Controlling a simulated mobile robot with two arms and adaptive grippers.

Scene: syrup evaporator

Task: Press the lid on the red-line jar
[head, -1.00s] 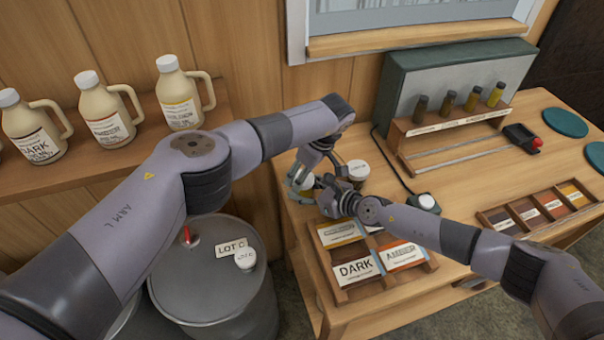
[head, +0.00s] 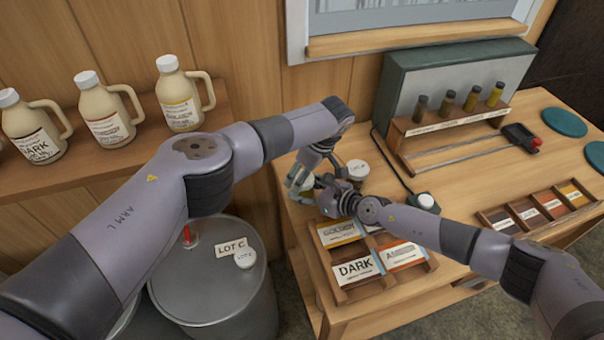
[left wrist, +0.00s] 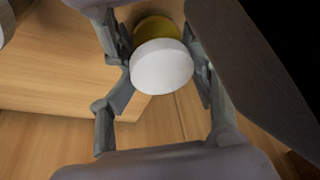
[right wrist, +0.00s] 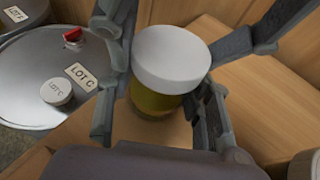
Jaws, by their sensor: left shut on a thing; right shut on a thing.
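A jar of amber syrup with a white lid stands between my two grippers. In the left wrist view the white lid (left wrist: 162,66) faces me with amber glass (left wrist: 157,27) behind it; my left gripper (left wrist: 160,80) has its fingers on both sides of the lid. In the right wrist view the lid (right wrist: 172,58) sits on top of the amber jar (right wrist: 153,101), and my right gripper (right wrist: 160,115) is shut around the jar body. In the head view the left gripper (head: 300,180) and right gripper (head: 328,190) meet and mostly hide the jar. No red line shows.
Another white-lidded jar (head: 357,170) stands close behind the grippers. A wooden tray (head: 345,295) with labelled cards is in front, and a sample rack (head: 450,125) is at the back right. A drum (head: 205,285) stands left of the table.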

